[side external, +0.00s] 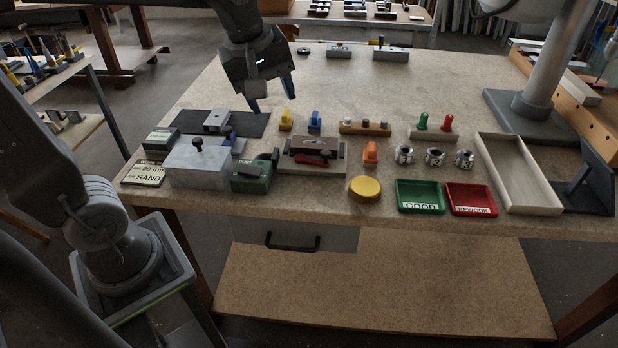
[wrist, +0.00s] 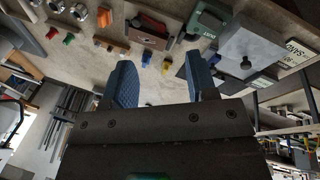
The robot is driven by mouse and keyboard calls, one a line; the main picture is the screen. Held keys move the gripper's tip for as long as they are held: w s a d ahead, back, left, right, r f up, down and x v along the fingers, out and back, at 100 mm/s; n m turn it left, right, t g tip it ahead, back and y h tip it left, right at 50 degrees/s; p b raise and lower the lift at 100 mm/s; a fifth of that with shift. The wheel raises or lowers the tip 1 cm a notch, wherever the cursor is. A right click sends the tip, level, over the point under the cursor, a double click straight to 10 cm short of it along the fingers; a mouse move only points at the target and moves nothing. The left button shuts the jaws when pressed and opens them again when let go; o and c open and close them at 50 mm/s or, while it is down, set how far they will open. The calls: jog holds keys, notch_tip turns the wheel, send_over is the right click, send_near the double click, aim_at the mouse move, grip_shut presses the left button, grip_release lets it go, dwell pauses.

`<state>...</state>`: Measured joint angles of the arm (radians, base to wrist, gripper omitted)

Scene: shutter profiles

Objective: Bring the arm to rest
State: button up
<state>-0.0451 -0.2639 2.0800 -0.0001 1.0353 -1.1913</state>
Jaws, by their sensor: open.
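My gripper (side external: 270,102) hangs above the back left of the workbench (side external: 240,90), over or near the dark mat (side external: 190,121). Its two blue fingers are apart with nothing between them. In the wrist view, my gripper (wrist: 160,85) also shows open and empty, with the bench top and its parts beyond the fingertips. No object touches the fingers in either view.
A grey block with a black knob (side external: 198,163), a green box (side external: 252,174), a brown block in a fixture (side external: 312,152), a green tray (side external: 420,196), a red tray (side external: 470,199) and a long pale tray (side external: 520,175) stand along the front. The back middle is mostly clear.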

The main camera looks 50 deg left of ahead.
jog(key=s+d+f+m+t, duration=0.1)
jog(key=s+f+m+t, duration=0.1)
jog(key=s+m, duration=0.9)
jog(key=shift+d+f+m, duration=0.2)
jog(key=shift+f+m, duration=0.25)
jog(key=shift+m, duration=1.15)
